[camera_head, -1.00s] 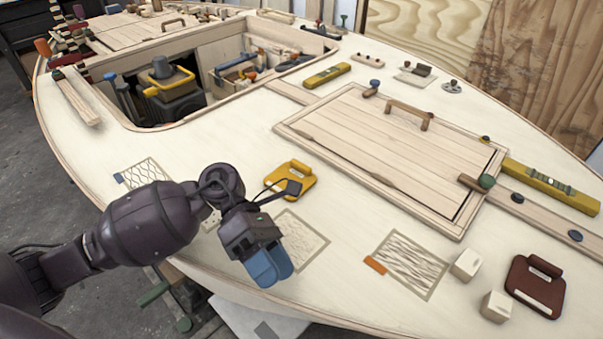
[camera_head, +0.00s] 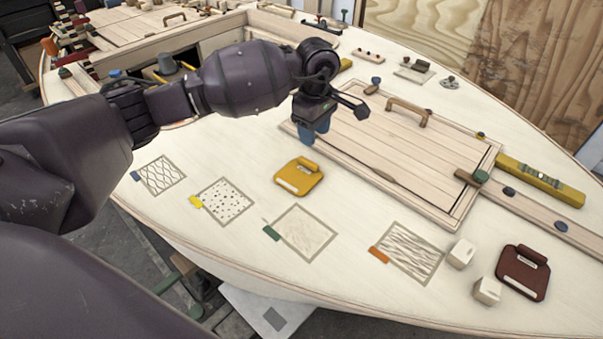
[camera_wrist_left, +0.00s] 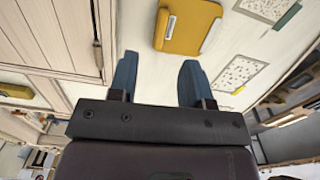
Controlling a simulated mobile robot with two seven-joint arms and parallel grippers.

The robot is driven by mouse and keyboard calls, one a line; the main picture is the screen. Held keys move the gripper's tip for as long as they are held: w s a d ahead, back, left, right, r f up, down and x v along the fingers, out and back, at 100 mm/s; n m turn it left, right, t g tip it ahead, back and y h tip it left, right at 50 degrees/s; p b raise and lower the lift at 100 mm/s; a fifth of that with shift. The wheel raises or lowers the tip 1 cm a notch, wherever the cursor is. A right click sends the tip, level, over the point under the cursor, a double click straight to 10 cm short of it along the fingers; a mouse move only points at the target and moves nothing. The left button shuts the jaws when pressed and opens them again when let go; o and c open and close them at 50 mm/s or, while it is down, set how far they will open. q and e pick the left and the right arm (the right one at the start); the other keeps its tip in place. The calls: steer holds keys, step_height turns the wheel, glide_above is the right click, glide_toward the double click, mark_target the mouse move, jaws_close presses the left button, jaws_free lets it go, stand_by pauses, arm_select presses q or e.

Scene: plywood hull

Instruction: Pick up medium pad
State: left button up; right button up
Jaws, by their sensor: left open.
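A yellow pad with a raised handle (camera_head: 298,178) lies flat on the pale deck, left of the wooden hatch. A dark red pad of similar form (camera_head: 523,273) lies at the far right. No readable label shows which is the medium one. My left gripper (camera_head: 315,135) is open and empty, above the deck by the hatch's left corner, just behind the yellow pad in the head view. In the left wrist view the yellow pad (camera_wrist_left: 188,28) lies ahead of the blue fingers (camera_wrist_left: 158,78), apart from them. My right gripper is out of view.
Several framed texture patches (camera_head: 304,231) with coloured tags line the near deck edge. Two white blocks (camera_head: 461,254) stand beside the dark red pad. The hatch (camera_head: 400,150) has a raised wooden handle (camera_head: 408,111). A yellow level (camera_head: 540,182) lies right of it.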

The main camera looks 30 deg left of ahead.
mark_target(312, 163)
arm_select(q)
step_height(312, 163, down, 10)
steer(key=shift+s+a+r+b, duration=0.1)
steer(key=shift+r+b, duration=0.15)
steer(key=shift+b, duration=0.3)
steer(key=shift+r, duration=0.1)
steer(key=shift+c, duration=0.3)
jaws_close()
